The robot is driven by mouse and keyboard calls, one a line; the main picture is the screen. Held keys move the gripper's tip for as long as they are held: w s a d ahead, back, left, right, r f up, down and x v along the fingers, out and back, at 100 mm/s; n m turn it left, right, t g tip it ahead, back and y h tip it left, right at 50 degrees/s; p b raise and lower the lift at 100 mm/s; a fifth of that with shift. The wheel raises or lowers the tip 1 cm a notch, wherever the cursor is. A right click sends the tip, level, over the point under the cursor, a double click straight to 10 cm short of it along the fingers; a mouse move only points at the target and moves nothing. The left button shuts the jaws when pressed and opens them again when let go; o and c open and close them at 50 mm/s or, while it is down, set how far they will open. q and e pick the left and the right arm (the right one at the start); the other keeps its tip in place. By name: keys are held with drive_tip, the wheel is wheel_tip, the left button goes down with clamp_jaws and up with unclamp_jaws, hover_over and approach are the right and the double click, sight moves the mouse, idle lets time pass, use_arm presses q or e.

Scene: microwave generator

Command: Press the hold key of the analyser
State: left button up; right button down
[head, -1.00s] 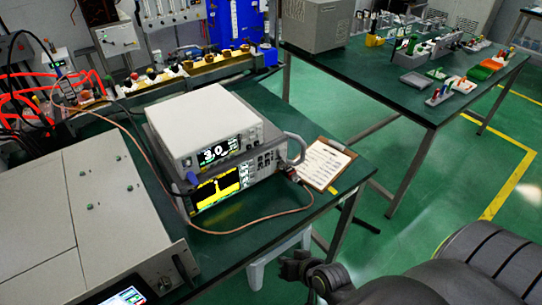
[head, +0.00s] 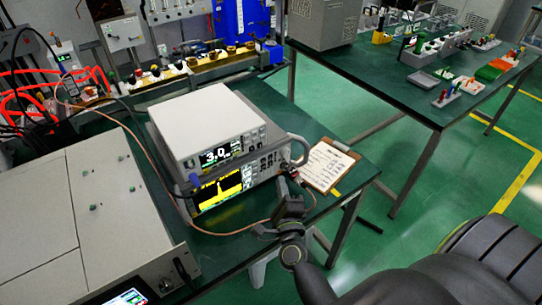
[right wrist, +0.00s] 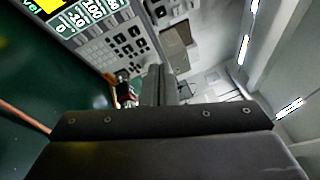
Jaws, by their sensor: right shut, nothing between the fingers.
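The analyser (head: 220,190) is the lower of two stacked instruments on the green bench. Its lit screen shows a yellow trace, and its keys sit to the right of the screen. The right wrist view shows a screen corner and the keypad (right wrist: 112,45) at upper left. I cannot read which key is hold. My right gripper (head: 289,200) is in front of the analyser's right end. In the right wrist view its fingers (right wrist: 155,80) are together and empty, beside the keypad; contact cannot be judged. My left gripper is not in view.
A white instrument (head: 215,125) showing 3.0 sits on top of the analyser. A handle (head: 301,150) sticks out at the right. A copper-coloured cable (head: 232,233) loops in front. A clipboard (head: 328,166) lies to the right. A large grey case (head: 85,220) stands at left.

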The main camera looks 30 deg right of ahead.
sight(270, 156)
drive_tip(key=shift+s+d+f+m+g+h, duration=0.2)
drive_tip(key=shift+d+m+g+h, duration=0.55)
drive_tip(key=shift+m, duration=0.7)
drive_tip(key=shift+s+d+f+m+g+h, duration=0.15)
drive_tip(key=shift+d+f+m+g+h, duration=0.25)
drive_tip(key=shift+m+h, duration=0.8)
drive_tip(key=shift+s+d+f+m+g+h, duration=0.15)
drive_tip(key=shift+d+m+g+h, duration=0.55)
drive_tip(key=shift+m, duration=0.95)
drive_tip(key=shift+w, duration=0.1)
drive_tip(key=w+b, duration=0.1)
drive_tip(key=w, duration=0.7)
drive_tip(key=shift+w+a, duration=0.35)
drive_tip(key=shift+w, duration=0.15)
drive_tip(key=shift+w, duration=0.25)
drive_tip(key=shift+w+a+b, duration=0.1)
drive_tip(key=shift+w+b, duration=0.25)
drive_tip(key=shift+s, duration=0.8)
